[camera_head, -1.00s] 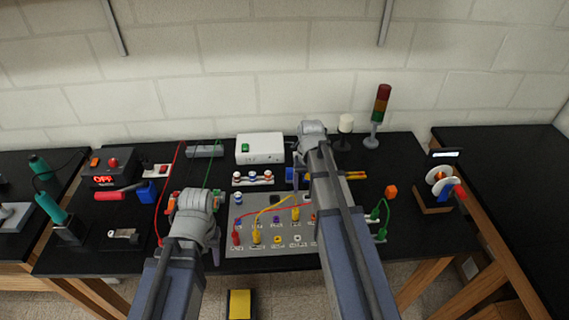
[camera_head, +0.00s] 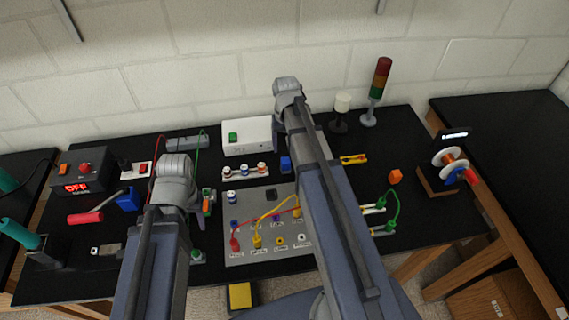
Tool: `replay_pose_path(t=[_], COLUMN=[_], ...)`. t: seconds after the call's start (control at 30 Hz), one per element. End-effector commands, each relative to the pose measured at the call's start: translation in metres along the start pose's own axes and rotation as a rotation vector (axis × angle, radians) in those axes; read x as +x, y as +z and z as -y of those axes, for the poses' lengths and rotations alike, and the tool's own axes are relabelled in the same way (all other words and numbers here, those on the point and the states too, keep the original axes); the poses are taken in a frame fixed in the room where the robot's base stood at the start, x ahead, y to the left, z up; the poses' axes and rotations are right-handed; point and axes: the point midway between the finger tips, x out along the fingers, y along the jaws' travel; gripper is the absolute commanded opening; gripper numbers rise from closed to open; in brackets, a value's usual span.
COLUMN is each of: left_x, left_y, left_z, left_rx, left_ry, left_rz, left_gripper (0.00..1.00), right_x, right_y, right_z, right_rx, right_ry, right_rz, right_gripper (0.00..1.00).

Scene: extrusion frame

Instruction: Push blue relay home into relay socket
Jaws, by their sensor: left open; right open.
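A small blue block (camera_head: 285,163), which looks like the blue relay, stands behind the grey panel (camera_head: 240,218), close beside my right arm. A dark square (camera_head: 271,195) on the panel's upper part may be the relay socket; the picture is too small to be sure. The blue block appears apart from that square. My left gripper (camera_head: 185,240) is mostly hidden behind its own wrist, left of the panel; only a grey bit shows, and it appears empty. My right gripper is hidden behind its own arm, which crosses the panel's right side.
Red and yellow leads cross the panel. A white box (camera_head: 248,136) and a strip of terminals (camera_head: 246,171) stand behind it. A power supply (camera_head: 82,172) is left.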

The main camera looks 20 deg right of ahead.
Motion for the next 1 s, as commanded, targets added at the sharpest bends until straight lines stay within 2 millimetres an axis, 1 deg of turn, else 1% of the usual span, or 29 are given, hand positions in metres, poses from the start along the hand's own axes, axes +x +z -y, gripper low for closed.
replay_pose_path(t=[0.17,0.37,0.8,0.9,1.0], left_x=[0.004,0.019,0.077,0.086,0.090], left_y=[-0.001,-0.001,-0.005,-0.005,-0.006], left_z=[0.000,-0.002,-0.007,-0.008,-0.009], left_rx=[0.000,-0.001,-0.003,-0.003,-0.003], left_ry=[0.000,0.000,0.000,0.000,0.000], left_rz=[0.000,0.000,0.000,0.000,0.000], left_gripper=[0.50,0.50,0.50,0.50,0.50], right_x=[0.004,0.019,0.078,0.086,0.091], right_y=[0.000,0.000,0.000,0.000,0.000], right_z=[0.000,0.000,0.000,0.000,0.000], right_rx=[0.000,0.000,0.000,0.000,0.000], right_ry=[0.000,0.000,0.000,0.000,0.000], right_rz=[0.000,0.000,0.000,0.000,0.000], right_gripper=[0.70,0.70,0.70,0.70,0.70])
